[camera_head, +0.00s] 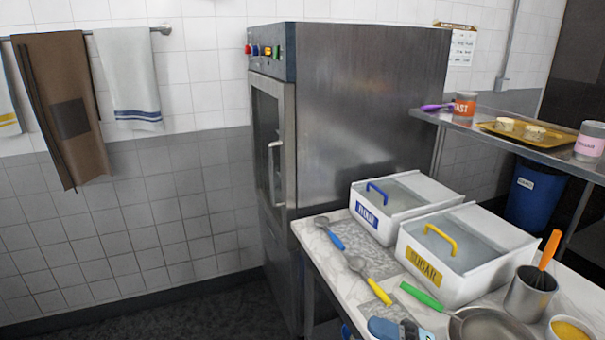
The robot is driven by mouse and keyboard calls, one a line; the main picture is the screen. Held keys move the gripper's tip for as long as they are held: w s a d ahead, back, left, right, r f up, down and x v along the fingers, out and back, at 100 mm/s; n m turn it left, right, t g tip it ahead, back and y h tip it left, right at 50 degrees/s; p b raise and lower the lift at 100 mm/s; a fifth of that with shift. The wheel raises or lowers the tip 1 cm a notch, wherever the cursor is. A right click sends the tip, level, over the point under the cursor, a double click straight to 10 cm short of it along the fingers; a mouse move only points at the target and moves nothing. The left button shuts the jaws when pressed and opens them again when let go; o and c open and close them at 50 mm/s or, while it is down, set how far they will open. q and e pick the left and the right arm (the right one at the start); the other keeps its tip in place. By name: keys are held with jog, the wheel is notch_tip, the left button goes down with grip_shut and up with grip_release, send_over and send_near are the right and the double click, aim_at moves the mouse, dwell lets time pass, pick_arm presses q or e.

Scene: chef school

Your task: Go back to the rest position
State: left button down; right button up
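Neither of my grippers nor my arms shows in the head view, so their pose and what they hold cannot be seen. The view takes in a tall steel oven cabinet (370,110) with a door handle and coloured buttons, standing against the tiled wall. In front of it on the right is a marble-topped table (335,265).
The table holds two white bins, one with a blue handle (377,192), one with a yellow handle (440,238), plus spoons, a metal cup (530,292) and a pan (490,327). A steel shelf (490,135) stands behind. Floor (190,310) at left is clear.

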jog(key=s+d+f+m+t+h+p, duration=0.1)
jog(key=s+d+f+m+t+h, duration=0.15)
jog(key=f+m+t+h, duration=0.6)
jog(key=s+d+f+m+t+h+p, duration=0.15)
jog(key=d+f+m+h, duration=0.35)
jog(key=m, duration=0.8)
jog(key=s+f+m+g+h+p, duration=0.1)
jog(key=s+f+m+g+h, duration=0.3)
jog(key=s+f, duration=0.5)
jog(key=shift+s+d+f+m+g+p, duration=0.4)
jog(key=shift+s+m+g, duration=0.3)
jog(key=shift+m, duration=0.35)
